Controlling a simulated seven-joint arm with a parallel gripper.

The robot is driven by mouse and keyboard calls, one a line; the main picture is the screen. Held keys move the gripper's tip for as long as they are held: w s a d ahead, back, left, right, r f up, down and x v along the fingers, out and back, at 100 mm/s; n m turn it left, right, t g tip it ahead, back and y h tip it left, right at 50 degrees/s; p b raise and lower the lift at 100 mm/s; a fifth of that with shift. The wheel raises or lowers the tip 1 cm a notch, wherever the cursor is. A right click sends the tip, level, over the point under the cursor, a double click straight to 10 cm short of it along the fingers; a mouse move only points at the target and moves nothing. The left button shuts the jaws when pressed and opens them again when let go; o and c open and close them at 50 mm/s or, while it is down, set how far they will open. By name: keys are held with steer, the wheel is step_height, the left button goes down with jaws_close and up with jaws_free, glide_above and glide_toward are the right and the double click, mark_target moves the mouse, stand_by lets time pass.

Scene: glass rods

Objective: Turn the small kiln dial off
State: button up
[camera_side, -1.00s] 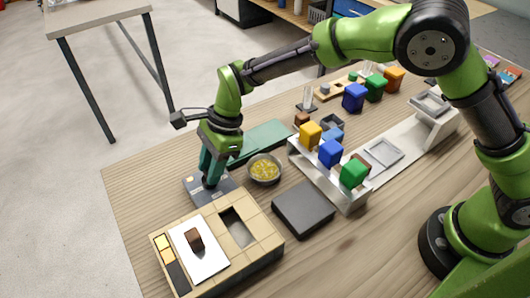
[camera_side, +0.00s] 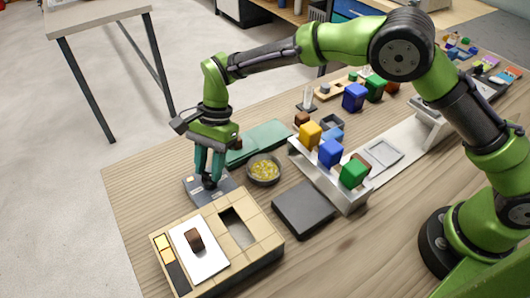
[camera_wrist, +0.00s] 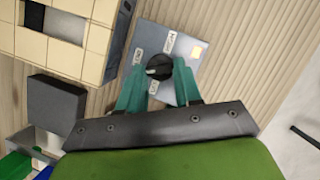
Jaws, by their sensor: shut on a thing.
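The small kiln dial is a round black knob (camera_wrist: 158,67) with a pale pointer mark, on a grey-blue panel (camera_wrist: 188,43) with several white labels and a small yellowish square. In the wrist view my gripper (camera_wrist: 159,72) has its two teal fingers on either side of the knob, shut on it. The pointer mark faces left in that view. In the side view my gripper (camera_side: 209,180) reaches down onto the same panel (camera_side: 228,188), and its fingers hide much of the knob. The label words are too small to read surely.
A tan tiled kiln block (camera_side: 262,221) with a white plate and brown block stands in front of the panel. A bowl of yellow bits (camera_side: 263,169), a dark grey slab (camera_side: 303,208) and a green mat (camera_side: 270,137) lie close by. Coloured cubes stand on a rack to the right.

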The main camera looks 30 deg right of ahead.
steer(key=n, duration=0.2)
steer(key=n+g+h, duration=0.1)
steer(key=n, duration=0.3)
steer(key=shift+w+a+n+g+h, duration=0.25)
steer(key=shift+n+g+h, duration=0.05)
steer(key=n, duration=0.2)
steer(key=n+h, duration=0.1)
steer(key=shift+a+n+g+h, duration=0.15)
steer(key=shift+n+g+h, duration=0.15)
steer(key=shift+n, duration=0.1)
steer(key=shift+w+n+h, duration=0.2)
steer(key=shift+n+h, duration=0.1)
steer(key=shift+n, duration=0.4)
steer(key=shift+s+n, duration=0.15)
steer(key=shift+n, duration=0.15)
steer(key=o, duration=1)
steer(key=shift+o, duration=0.2)
